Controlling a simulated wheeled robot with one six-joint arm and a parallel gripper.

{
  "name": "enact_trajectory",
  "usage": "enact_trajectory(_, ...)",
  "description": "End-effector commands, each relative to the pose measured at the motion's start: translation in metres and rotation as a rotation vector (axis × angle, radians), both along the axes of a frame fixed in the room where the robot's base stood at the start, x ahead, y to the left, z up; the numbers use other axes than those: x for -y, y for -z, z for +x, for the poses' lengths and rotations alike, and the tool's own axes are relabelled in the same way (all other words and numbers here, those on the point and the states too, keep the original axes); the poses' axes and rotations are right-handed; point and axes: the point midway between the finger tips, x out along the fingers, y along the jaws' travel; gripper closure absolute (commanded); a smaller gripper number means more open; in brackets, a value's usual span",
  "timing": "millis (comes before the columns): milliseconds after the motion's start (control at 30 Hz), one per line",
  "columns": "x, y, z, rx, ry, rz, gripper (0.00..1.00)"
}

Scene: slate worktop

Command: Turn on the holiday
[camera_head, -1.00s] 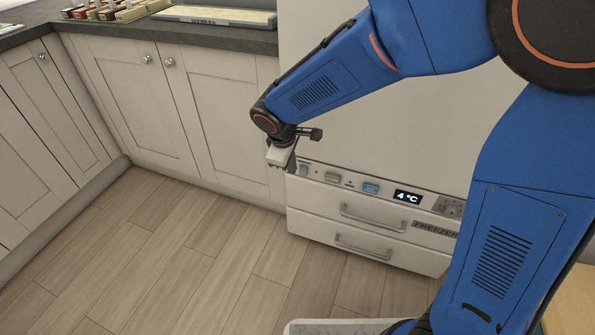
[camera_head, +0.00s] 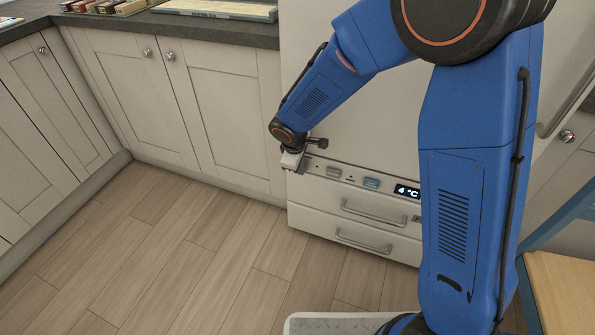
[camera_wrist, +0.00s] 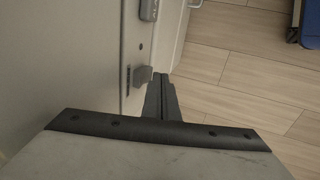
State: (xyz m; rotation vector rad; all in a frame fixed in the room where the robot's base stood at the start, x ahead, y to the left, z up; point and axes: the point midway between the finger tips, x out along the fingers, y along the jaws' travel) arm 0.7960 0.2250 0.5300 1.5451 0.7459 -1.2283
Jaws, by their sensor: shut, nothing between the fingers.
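The control panel (camera_head: 352,178) is a strip on the front of a white fridge-freezer, above two drawers. It carries a grey switch (camera_head: 333,171), a blue switch (camera_head: 371,182) and a lit display (camera_head: 407,191) reading 4 °C. I cannot read any holiday label. My gripper (camera_head: 298,168) is shut and empty at the panel's left end. In the wrist view its fingertips (camera_wrist: 161,76) are just right of a small grey rocker or lever (camera_wrist: 143,76) in a dark slot. I cannot tell whether they touch. Another grey switch (camera_wrist: 149,10) is farther up there.
Drawer handles (camera_head: 374,211) stick out below the panel. White cupboards (camera_head: 215,110) stand to the left under the dark worktop (camera_head: 235,33). The wooden floor (camera_head: 200,260) in front is clear. A chair (camera_head: 560,285) is at the lower right.

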Motion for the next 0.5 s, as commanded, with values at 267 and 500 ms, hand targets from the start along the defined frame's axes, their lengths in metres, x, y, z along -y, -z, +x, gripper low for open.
enact_trajectory(267, 0.0011, 0.0004, 0.003, 0.0, -0.001, 0.0, 1.0)
enact_trajectory(500, 0.003, 0.0039, 0.0071, -0.001, 0.0, -0.001, 1.0)
